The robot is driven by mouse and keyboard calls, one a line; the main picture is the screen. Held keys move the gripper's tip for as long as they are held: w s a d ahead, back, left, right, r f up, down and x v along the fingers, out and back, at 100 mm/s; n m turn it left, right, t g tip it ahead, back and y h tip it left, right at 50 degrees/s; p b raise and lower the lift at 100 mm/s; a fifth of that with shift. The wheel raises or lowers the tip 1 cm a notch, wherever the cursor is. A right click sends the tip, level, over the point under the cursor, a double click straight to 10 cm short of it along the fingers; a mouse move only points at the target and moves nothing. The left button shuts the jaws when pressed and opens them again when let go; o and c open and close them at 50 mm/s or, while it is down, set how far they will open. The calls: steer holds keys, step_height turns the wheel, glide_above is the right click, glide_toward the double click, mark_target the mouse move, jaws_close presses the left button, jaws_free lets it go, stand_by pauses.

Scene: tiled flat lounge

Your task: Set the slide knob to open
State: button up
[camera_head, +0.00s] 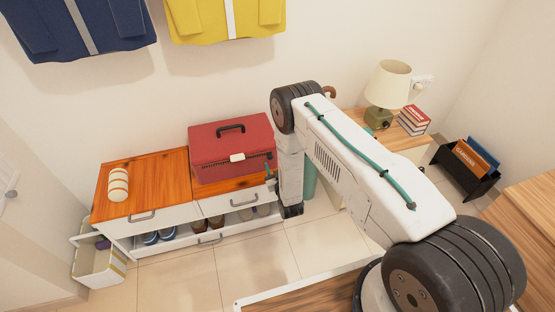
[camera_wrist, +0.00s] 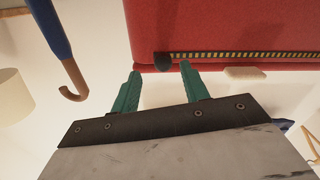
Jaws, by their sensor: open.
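A red box (camera_head: 225,135) with a dark top handle stands on the wooden cabinet. A black slide knob (camera_wrist: 162,61) sits at one end of a yellow-and-black striped track (camera_wrist: 240,54) on the box's front. That end is on the left in the wrist view, where the box appears upside down. My gripper (camera_wrist: 160,69) has two teal fingers, open and empty, with the knob showing between and just beyond their tips. I cannot tell whether they touch it. In the head view my gripper (camera_head: 268,182) is by the box's right front corner. No open or closed marking is readable.
A pale latch (camera_head: 237,157) is on the box's front, beside the track. The cabinet (camera_head: 145,180) also bears a white-and-tan striped roll (camera_head: 118,184). A lamp (camera_head: 387,85) and books (camera_head: 413,119) stand to the right. An umbrella handle (camera_wrist: 73,85) hangs left of my fingers in the wrist view.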

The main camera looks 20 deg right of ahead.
mark_target(271, 159)
steer(key=shift+w+a, duration=0.2)
steer(key=shift+w, duration=1.55)
steer(key=shift+c, duration=0.4)
